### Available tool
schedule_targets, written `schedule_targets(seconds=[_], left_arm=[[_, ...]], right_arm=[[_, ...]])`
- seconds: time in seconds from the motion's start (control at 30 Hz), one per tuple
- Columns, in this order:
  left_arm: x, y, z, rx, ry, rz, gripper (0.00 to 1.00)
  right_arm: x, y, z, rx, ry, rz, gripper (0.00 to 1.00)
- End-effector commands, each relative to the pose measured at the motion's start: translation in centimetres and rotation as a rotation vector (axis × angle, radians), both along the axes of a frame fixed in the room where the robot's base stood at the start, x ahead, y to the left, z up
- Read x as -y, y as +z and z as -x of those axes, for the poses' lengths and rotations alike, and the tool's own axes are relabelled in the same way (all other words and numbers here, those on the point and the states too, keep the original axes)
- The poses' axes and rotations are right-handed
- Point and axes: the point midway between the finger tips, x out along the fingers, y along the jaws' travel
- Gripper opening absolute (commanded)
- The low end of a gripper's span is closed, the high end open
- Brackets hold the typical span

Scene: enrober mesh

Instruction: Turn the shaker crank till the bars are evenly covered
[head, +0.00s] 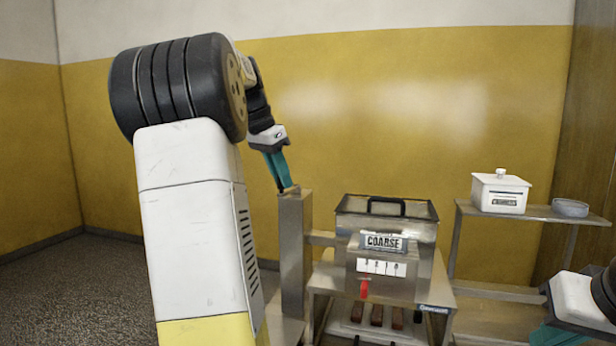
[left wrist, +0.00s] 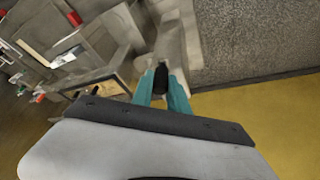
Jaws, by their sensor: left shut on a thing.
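The shaker is a steel box (head: 412,252) with a dark-handled lid, a COARSE label and a numbered plate on its front. A red lever (head: 363,289) hangs below the plate. A steel post (head: 294,240) stands at its left. My left gripper (head: 285,182) is at the top of this post. In the left wrist view its teal fingers are shut on a black crank knob (left wrist: 161,82); the crank arm is mostly hidden in the head view. Several brown bars (head: 376,316) lie under the shaker; their covering is too small to judge. My right gripper (head: 550,338) is partly cut off at the lower right.
A metal side table (head: 540,213) at the right holds a white lidded container (head: 500,192) and a round clear dish (head: 570,208). A yellow and white wall is behind. Open floor lies at the left.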

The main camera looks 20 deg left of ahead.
Motion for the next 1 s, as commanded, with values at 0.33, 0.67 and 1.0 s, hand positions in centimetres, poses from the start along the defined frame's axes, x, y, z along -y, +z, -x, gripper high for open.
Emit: schedule_targets(seconds=[0.33,0.67,1.0], left_arm=[[0.01,0.08,0.00,0.002,0.001,0.001,0.00],[0.02,0.09,-0.01,0.002,0.001,0.000,0.00],[0.28,0.16,0.01,0.003,0.030,0.000,0.00]], right_arm=[[0.00,0.00,0.00,0.000,0.000,0.000,0.00],[0.00,0.00,0.00,0.000,0.000,0.000,0.00],[0.00,0.00,0.00,0.000,0.000,0.000,0.00]])
